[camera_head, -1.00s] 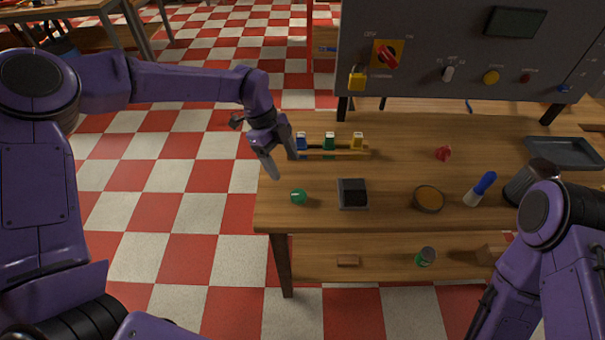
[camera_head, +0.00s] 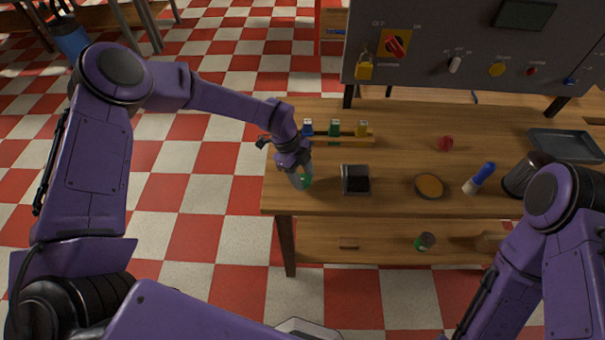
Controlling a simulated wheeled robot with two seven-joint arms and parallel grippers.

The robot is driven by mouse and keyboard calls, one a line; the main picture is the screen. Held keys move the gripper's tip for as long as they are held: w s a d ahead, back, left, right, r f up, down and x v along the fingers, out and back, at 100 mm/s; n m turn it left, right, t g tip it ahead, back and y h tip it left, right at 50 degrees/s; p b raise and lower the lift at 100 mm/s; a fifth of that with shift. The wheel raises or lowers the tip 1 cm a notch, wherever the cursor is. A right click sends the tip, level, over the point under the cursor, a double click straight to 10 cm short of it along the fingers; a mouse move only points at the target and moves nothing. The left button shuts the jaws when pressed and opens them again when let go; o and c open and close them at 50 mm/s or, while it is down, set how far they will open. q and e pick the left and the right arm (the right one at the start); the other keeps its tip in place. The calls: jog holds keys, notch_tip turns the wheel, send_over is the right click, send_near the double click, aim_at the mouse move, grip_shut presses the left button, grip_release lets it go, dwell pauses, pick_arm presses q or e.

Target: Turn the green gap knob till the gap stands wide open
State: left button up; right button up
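The green gap knob (camera_head: 308,182) is at the left front of the wooden bench, mostly hidden behind my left gripper. My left gripper (camera_head: 301,182) points down at the knob, with its fingertips right at it. Green shows at the right of the fingers. I cannot tell whether the fingers touch the knob or how far they are apart. The gap that the knob sets cannot be made out.
A dark square box (camera_head: 356,180) stands just right of the knob. A brown round dish (camera_head: 429,186), a blue-handled brush (camera_head: 480,178) and a grey tray (camera_head: 566,146) lie farther right. A grey panel (camera_head: 440,60) stands behind.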

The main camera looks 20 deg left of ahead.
pick_arm(q)
jog(key=c, duration=0.5)
jog(key=shift+o, duration=0.2)
